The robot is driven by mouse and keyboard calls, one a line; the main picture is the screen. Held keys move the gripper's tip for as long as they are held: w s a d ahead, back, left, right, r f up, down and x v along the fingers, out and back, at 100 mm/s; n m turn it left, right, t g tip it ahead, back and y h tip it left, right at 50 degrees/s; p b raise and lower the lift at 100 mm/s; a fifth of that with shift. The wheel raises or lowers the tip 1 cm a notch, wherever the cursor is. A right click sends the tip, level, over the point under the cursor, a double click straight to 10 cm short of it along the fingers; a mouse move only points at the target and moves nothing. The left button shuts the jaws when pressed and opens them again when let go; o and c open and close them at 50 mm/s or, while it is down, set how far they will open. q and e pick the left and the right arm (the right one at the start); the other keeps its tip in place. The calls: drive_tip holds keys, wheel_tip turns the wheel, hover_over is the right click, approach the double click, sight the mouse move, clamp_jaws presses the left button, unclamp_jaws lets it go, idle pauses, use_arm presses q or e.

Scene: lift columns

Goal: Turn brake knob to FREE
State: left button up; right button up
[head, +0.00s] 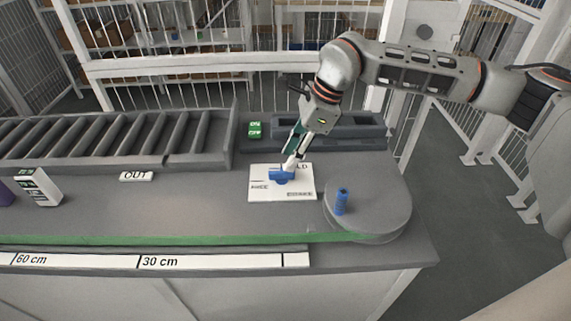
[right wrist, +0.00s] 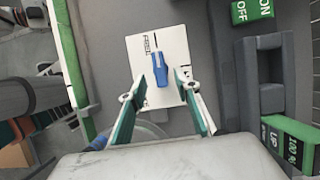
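The brake knob (head: 281,175) is blue and sits on a white labelled plate (head: 283,193) on the counter. In the head view its long part lies towards the plate's left side. In the right wrist view the knob (right wrist: 159,68) has its narrow end beside a small label that seems to read FREE. The label at the back of the plate is partly hidden by my gripper; only "LD" shows. My right gripper (head: 293,162) is over the knob. In the right wrist view its fingers (right wrist: 160,80) are apart, one on each side of the knob, with gaps visible. My left gripper is not in view.
A blue post (head: 341,202) stands on a round grey disc (head: 382,212) right of the plate. Green ON/OFF buttons (head: 254,130) and a grey slotted block (head: 335,134) are behind. Rollers (head: 110,140) lie back left. An OUT sign (head: 136,176) stands left; the counter between is clear.

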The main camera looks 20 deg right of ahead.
drive_tip(key=v, duration=0.7)
drive_tip(key=shift+s, duration=0.1)
